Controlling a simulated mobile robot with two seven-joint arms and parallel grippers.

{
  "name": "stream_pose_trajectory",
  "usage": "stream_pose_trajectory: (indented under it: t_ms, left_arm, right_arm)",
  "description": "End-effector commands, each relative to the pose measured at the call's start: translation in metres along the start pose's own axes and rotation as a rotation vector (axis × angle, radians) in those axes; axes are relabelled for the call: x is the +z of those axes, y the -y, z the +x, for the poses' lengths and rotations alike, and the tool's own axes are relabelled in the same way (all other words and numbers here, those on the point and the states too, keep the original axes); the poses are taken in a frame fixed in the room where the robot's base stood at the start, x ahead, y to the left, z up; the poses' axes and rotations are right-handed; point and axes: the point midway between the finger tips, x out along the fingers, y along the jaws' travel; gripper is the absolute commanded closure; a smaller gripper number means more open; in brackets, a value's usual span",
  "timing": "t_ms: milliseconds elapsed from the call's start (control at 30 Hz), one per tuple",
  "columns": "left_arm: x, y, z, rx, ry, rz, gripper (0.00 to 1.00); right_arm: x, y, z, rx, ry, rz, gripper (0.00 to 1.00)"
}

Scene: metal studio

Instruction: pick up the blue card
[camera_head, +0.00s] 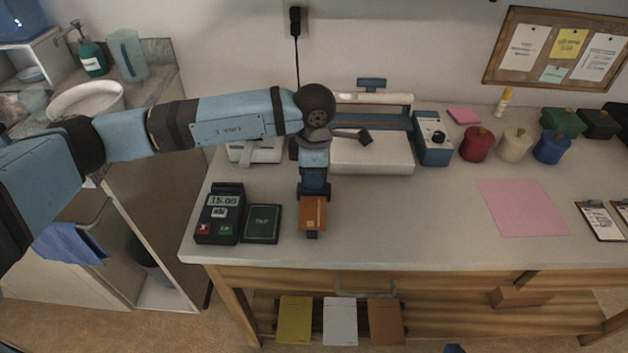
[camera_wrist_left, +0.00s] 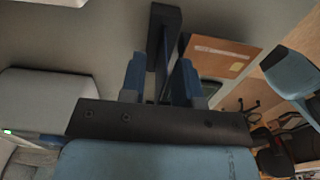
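I cannot make out a blue card for certain in either view. My left gripper (camera_wrist_left: 160,85) points down over the counter's front, right of the card terminal. Its two blue fingers stand apart in the left wrist view, with a thin dark upright piece between them; I cannot tell what it is or whether they touch it. An orange-brown card (camera_head: 313,213) shows just in front of the gripper, and also beyond the fingers in the left wrist view (camera_wrist_left: 218,58). My right gripper is not in view.
The card terminal (camera_head: 219,214) and a dark green booklet (camera_head: 262,223) lie left of the gripper. A white and blue machine (camera_head: 370,152) stands behind it. A pink sheet (camera_head: 521,207) and lidded pots are to the right. The counter (camera_head: 430,220) between is clear.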

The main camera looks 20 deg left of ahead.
Motion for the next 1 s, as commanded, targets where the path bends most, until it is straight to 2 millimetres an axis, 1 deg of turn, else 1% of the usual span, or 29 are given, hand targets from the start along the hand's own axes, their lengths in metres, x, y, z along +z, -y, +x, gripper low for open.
stream_pose_trajectory:
  t_ms: [33, 67, 100, 533, 667, 767, 867, 1000]
  left_arm:
    - [0.000, 0.000, 0.000, 0.000, 0.000, 0.000, 0.83]
    - [0.000, 0.000, 0.000, 0.000, 0.000, 0.000, 0.90]
    - [0.000, 0.000, 0.000, 0.000, 0.000, 0.000, 0.99]
    - [0.000, 0.000, -0.001, 0.000, 0.000, 0.000, 1.00]
    - [0.000, 0.000, -0.006, 0.001, 0.000, 0.000, 1.00]
    - [0.000, -0.001, -0.016, 0.003, 0.001, 0.000, 1.00]
    - [0.000, -0.001, -0.031, 0.003, 0.001, 0.001, 1.00]
    - [0.000, -0.001, -0.066, 0.004, 0.002, 0.001, 1.00]
  right_arm:
    - [0.000, 0.000, 0.000, 0.000, 0.000, 0.000, 1.00]
    - [0.000, 0.000, 0.000, 0.000, 0.000, 0.000, 1.00]
    - [0.000, 0.000, 0.000, 0.000, 0.000, 0.000, 1.00]
    - [0.002, 0.000, 0.001, 0.000, 0.003, -0.001, 1.00]
    - [0.002, 0.000, 0.000, 0.001, 0.005, -0.001, 1.00]
    - [0.001, 0.000, 0.000, 0.001, 0.006, -0.002, 1.00]
    - [0.000, -0.001, -0.001, 0.003, 0.007, -0.003, 1.00]
    - [-0.002, -0.002, -0.002, 0.006, 0.011, -0.006, 1.00]
